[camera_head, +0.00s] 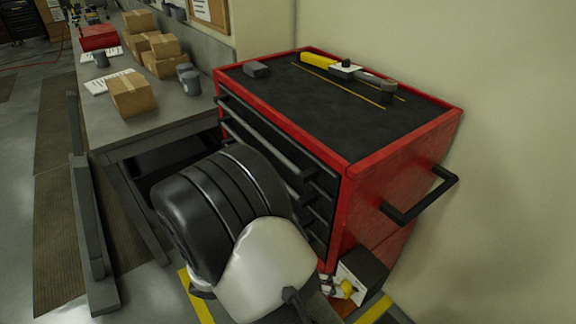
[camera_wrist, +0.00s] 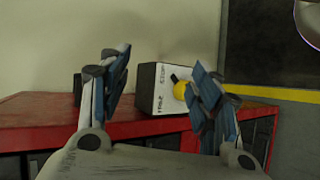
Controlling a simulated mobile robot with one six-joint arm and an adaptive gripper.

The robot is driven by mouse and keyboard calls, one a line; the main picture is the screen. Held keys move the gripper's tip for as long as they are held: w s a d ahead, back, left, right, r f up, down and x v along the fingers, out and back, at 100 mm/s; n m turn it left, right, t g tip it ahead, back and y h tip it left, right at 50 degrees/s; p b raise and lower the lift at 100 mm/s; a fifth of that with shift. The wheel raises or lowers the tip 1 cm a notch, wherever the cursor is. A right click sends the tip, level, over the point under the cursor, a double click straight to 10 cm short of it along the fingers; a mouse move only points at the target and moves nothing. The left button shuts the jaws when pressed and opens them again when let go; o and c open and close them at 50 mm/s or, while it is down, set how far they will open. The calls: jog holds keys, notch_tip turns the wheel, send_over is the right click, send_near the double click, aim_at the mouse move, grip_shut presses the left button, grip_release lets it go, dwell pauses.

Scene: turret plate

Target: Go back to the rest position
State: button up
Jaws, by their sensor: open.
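My gripper (camera_wrist: 158,82) shows in the wrist view with its two blue-grey fingers spread apart, open and with nothing held. A dark box with a white front (camera_wrist: 166,92) and a yellow knob (camera_wrist: 180,90) appears between and beyond the fingers. The right finger overlaps its right side. In the head view, a dark box with a white face (camera_head: 345,280) shows low beside the red cabinet. My arm fills the lower middle of the head view, and my gripper cannot be made out clearly there.
A red tool cabinet (camera_head: 405,165) with a black handle (camera_head: 420,195) stands close by. A yellow-handled tool (camera_head: 318,62) and a small dark block (camera_head: 256,69) lie on its top. A workbench (camera_head: 158,122) at the left bears cardboard boxes (camera_head: 131,95) and a red case (camera_head: 98,37).

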jog(key=s+d+r+t+y, duration=0.1)
jog(key=s+d+r+y, duration=0.1)
jog(key=r, duration=0.5)
jog(key=s+d+r+m+t+y, duration=0.1)
jog(key=s+d+r+y, duration=0.1)
jog(key=r+y, duration=0.4)
jog(key=s+d+r+m+t+y, duration=0.1)
jog(key=s+r+y, duration=0.3)
jog(key=r, duration=0.4)
jog(key=shift+s+d+r+t+y, duration=0.15)
jog(key=shift+s+d+t+y, duration=0.2)
jog(key=shift+d+t, duration=0.4)
jog(key=shift+w+d, duration=0.1)
